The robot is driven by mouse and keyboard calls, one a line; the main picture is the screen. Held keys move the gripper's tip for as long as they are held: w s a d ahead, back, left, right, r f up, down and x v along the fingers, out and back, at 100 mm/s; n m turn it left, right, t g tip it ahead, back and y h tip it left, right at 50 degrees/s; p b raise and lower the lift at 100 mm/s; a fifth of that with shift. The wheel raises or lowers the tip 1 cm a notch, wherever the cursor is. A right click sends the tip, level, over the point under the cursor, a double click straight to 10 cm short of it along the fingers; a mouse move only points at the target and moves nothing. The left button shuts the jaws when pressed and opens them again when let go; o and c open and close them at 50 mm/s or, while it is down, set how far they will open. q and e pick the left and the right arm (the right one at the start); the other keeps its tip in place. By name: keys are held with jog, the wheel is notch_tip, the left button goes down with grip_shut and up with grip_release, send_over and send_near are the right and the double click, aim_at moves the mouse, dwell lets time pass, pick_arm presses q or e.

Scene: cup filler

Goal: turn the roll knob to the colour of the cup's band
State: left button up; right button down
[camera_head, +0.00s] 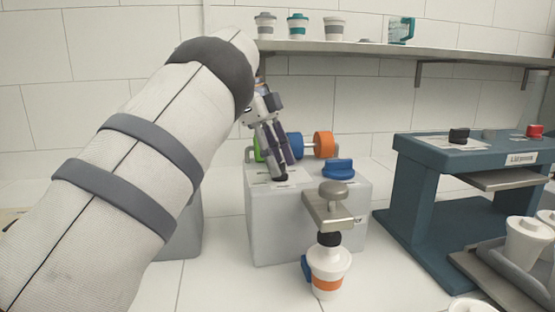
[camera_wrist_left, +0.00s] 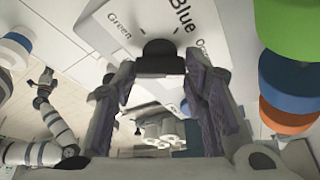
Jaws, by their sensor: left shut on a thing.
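My left gripper (camera_head: 281,178) reaches down onto the grey machine (camera_head: 300,240) and hides most of the knob in the head view. In the left wrist view the black roll knob (camera_wrist_left: 160,58) sits between the fingertips of my left gripper (camera_wrist_left: 168,72), which is shut on it. The labels Green (camera_wrist_left: 119,25), Blue (camera_wrist_left: 182,16) and part of Orange (camera_wrist_left: 203,48) surround the knob. I cannot tell which label its pointer faces. The white cup (camera_head: 327,259) has an orange band (camera_head: 327,283) and stands upright below the metal clamp head (camera_head: 334,207).
Green (camera_head: 258,148), blue (camera_head: 295,145) and orange (camera_head: 323,144) rolls sit on the machine's back bar. A blue handle (camera_head: 338,168) is right of my gripper. A blue stand (camera_head: 460,190) is at right, near white cups (camera_head: 526,240). A shelf (camera_head: 400,48) runs above.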

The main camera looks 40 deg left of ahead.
pick_arm(q)
jog(key=o, duration=1.2)
jog(key=shift+c, duration=0.2)
